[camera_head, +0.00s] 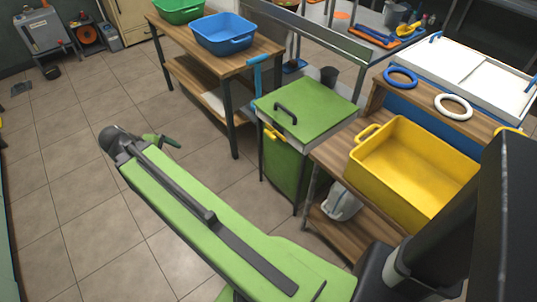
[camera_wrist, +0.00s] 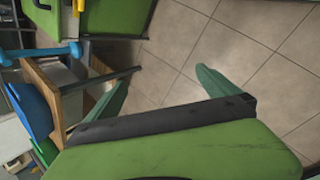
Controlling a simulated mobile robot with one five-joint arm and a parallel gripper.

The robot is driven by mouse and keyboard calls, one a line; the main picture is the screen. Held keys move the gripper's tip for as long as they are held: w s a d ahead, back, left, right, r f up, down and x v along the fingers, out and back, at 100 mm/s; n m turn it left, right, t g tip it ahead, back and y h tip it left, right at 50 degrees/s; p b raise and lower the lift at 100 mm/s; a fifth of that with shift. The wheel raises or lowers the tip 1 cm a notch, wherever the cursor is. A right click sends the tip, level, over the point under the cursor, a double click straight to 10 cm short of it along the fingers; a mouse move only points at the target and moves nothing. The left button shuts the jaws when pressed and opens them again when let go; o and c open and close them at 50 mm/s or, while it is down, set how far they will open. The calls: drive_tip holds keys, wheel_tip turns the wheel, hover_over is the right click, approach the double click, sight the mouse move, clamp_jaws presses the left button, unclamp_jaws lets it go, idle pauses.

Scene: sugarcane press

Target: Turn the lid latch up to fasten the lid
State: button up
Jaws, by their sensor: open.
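The green machine lid (camera_head: 305,103) lies shut on the green box in the head view, with a black handle on top. A small yellow piece (camera_head: 272,133), which looks like the lid latch, sits at the box's front edge just below the lid; its exact angle is too small to tell. A yellow piece (camera_wrist: 76,18) also shows at the upper left of the wrist view, beside the green panel. My gripper (camera_wrist: 162,77) is open and empty, its green fingers spread over floor. In the head view my gripper (camera_head: 160,142) is left of the box, apart from the latch.
A blue lever (camera_head: 255,76) stands at the box's left side. A wooden table (camera_head: 260,52) with blue (camera_head: 224,33) and green tubs is behind. A yellow tub (camera_head: 400,185) stands on a wooden bench at right. The tiled floor (camera_head: 200,130) before the box is clear.

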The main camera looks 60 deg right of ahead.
drive_tip(key=s+d+f+n+g+h+b, duration=0.1)
drive_tip(key=s+d+f+n+h+b, duration=0.15)
drive_tip(key=d+f+b, duration=0.5)
drive_tip(key=s+d+f+n+g+h+b, duration=0.1)
drive_tip(key=s+d+f+n+h+b, duration=0.15)
drive_tip(key=d+f+b, duration=0.45)
drive_tip(key=n+g+h+b, duration=0.3)
drive_tip(key=h+b, duration=0.3)
drive_tip(key=b, duration=1.1)
approach(270, 134)
drive_tip(key=x, duration=0.6)
drive_tip(key=f+x, duration=0.1)
drive_tip(key=x, duration=0.3)
drive_tip(key=shift+w, duration=0.1)
drive_tip(key=c, duration=1.3)
